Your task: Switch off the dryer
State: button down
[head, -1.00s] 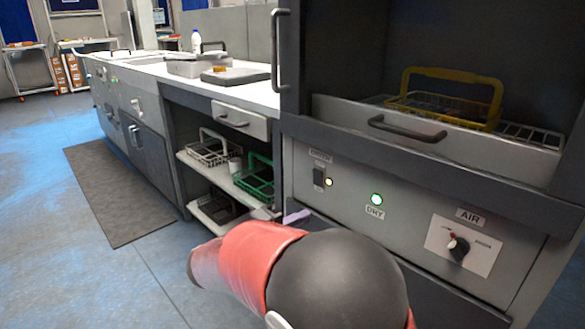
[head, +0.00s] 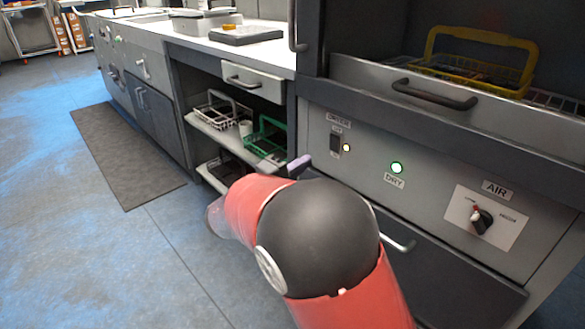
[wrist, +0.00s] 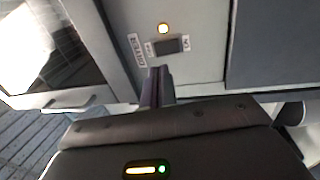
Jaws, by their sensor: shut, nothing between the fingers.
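The dryer's grey front panel (head: 440,165) is at the right in the head view. It carries a dark rocker power switch (head: 335,143) with a lit yellowish lamp (head: 346,148) beside it, a lit green DRY light (head: 396,168) and an AIR knob (head: 481,219). In the wrist view, the switch (wrist: 168,46) lies just beyond my gripper (wrist: 159,72), with the lit lamp (wrist: 163,28) above it. My gripper is shut and empty. Its purple-grey fingertip (head: 299,165) shows in the head view, left of and below the switch, seemingly apart from it.
A yellow basket (head: 475,65) sits in the open dryer chamber above a drawer handle (head: 436,95). Left are shelves with a white basket (head: 218,112) and a green basket (head: 266,138). A dark mat (head: 125,155) lies on the otherwise clear floor.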

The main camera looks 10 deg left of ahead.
aim_at(335, 140)
jog(key=p+x, duration=0.1)
jog(key=x, duration=0.7)
jog(key=shift+w+d, duration=0.2)
jog(key=shift+w, duration=0.1)
jog(key=shift+w+d+r+g+y, duration=0.25)
jog(key=shift+d+r+g+y, duration=0.05)
jog(key=shift+r+g, duration=0.2)
jog(key=shift+f, duration=0.1)
